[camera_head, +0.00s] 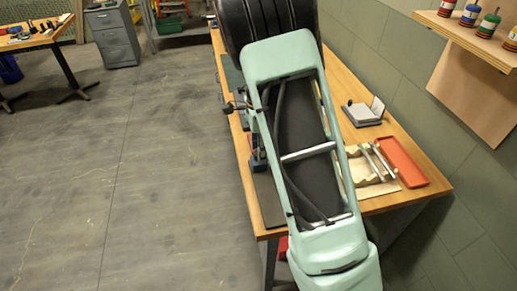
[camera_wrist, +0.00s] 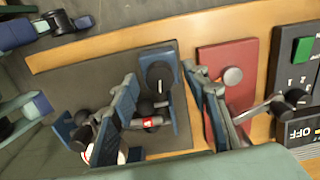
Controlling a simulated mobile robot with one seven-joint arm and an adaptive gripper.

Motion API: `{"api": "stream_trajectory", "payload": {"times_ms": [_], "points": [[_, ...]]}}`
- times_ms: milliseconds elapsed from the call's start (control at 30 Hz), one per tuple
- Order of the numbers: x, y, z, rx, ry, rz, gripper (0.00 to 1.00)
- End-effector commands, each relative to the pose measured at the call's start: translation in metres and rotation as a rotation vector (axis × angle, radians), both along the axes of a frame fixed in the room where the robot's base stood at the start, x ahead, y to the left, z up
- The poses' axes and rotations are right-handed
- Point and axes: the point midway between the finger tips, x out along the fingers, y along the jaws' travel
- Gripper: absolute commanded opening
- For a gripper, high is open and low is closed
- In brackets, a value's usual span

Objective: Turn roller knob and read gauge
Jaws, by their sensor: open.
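In the wrist view two blue-grey fingers, which I take as those of my gripper (camera_wrist: 159,73), reach up from the lower edge. They stand apart. Between and behind them is a dark plate (camera_wrist: 80,75) on the bench, bearing a blue-framed device with a black round knob (camera_wrist: 158,74). A part with a red mark (camera_wrist: 150,122) lies lower between the fingers. I cannot tell whether the fingers touch the knob, or whether it is the roller knob. I see no gauge dial clearly. In the head view my pale green arm hides most of the gripper.
A red plate with a grey round piece (camera_wrist: 232,75) lies right of the fingers. Further right is a black panel with a green button (camera_wrist: 302,50) and an "OFF" label. On the wooden bench (camera_head: 418,160) are a red tray (camera_head: 402,161) and tools. The floor (camera_head: 120,190) left is clear.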

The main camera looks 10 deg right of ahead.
Motion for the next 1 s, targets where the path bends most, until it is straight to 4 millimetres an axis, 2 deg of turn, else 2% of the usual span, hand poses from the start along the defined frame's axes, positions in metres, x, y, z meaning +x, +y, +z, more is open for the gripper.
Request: {"api": "stream_trajectory", "payload": {"times_ms": [167, 500, 633, 800, 1000], "points": [[0.001, 0.0, 0.013, 0.0, -0.003, 0.001, 0.43], [0.001, 0.0, 0.084, 0.0, -0.006, 0.001, 0.43], [0.001, 0.0, 0.104, 0.0, -0.003, 0.0, 0.43], [0.0, 0.0, 0.118, 0.0, -0.001, -0.001, 0.43], [0.0, 0.0, 0.12, 0.0, -0.001, 0.0, 0.43]]}}
